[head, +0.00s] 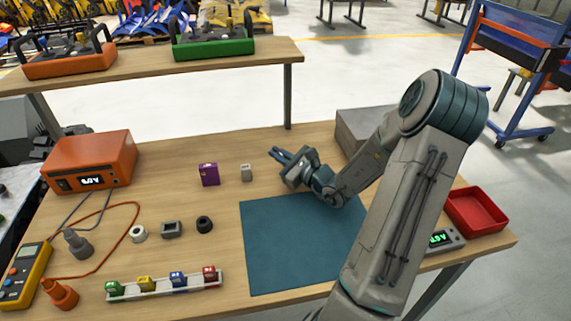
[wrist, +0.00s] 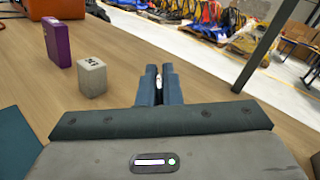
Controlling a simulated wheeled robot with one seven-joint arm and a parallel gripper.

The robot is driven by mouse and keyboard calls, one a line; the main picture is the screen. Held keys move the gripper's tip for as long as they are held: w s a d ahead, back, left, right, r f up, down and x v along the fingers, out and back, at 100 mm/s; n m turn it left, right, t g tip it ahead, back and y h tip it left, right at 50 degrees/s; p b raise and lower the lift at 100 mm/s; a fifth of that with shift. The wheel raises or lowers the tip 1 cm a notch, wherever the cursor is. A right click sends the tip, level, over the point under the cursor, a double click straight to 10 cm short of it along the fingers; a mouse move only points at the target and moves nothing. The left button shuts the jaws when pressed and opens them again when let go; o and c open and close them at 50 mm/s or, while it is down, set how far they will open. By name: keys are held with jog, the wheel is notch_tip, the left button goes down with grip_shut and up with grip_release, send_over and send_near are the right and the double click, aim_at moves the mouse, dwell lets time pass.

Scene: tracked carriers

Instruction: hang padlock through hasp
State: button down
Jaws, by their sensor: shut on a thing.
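My gripper (head: 280,155) is above the wooden table, past the far edge of the blue mat, with its fingers pointing left. In the wrist view my gripper's fingers (wrist: 160,72) are close together on a small pale thing (wrist: 157,84). The fingers hide most of it, so I cannot tell what it is. Several small coloured blocks, perhaps padlocks, stand in a pale rack at the front left: green (head: 114,289), yellow (head: 146,284), blue (head: 178,279) and red (head: 209,275). I cannot make out a hasp in either view.
A purple block (head: 209,174) and a small grey block (head: 246,173) stand left of my gripper; the wrist view shows both. The blue mat (head: 290,245) is bare. An orange power supply (head: 92,160) stands at left, a red tray (head: 476,210) at right.

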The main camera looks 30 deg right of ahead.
jog(key=shift+r, duration=0.1)
jog(key=shift+r, duration=0.55)
jog(key=r, duration=0.1)
jog(key=s+r, duration=0.1)
jog(key=r, duration=0.1)
jog(key=shift+r+p, duration=0.25)
jog(key=shift+p, duration=0.1)
jog(key=s+a+r, duration=0.1)
jog(key=s+r, duration=0.5)
jog(key=s, duration=0.4)
jog(key=shift+s+a, duration=0.25)
jog(key=shift+a, duration=0.15)
jog(key=shift+r, duration=0.1)
